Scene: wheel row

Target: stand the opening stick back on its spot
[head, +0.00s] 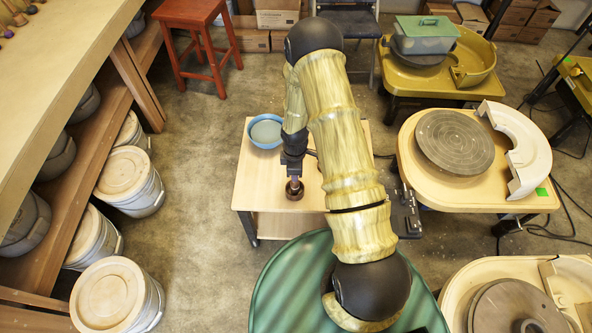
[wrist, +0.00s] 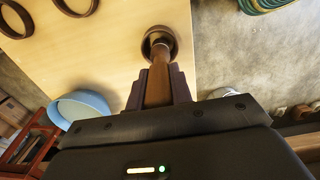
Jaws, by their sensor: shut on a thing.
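The opening stick (wrist: 158,88) is a brown wooden rod. My gripper (wrist: 157,72) is shut on it, with a dark finger on each side. The stick points away from the wrist toward the small wooden table. Its far end meets a round brown ring shape (wrist: 150,37); I cannot tell whether the end touches the table or is just above it. In the head view my gripper (head: 293,170) points down over the table's left front part, and the brown round shape (head: 295,194) shows below it. Two more brown rings (wrist: 76,13) lie on the table in the wrist view.
A blue bowl (head: 265,132) stands at the back left of the small table (head: 262,188). Potter's wheels (head: 455,141) stand to the right, white buckets (head: 118,295) and shelves to the left, a red stool (head: 190,14) behind. Bare table top lies around the stick.

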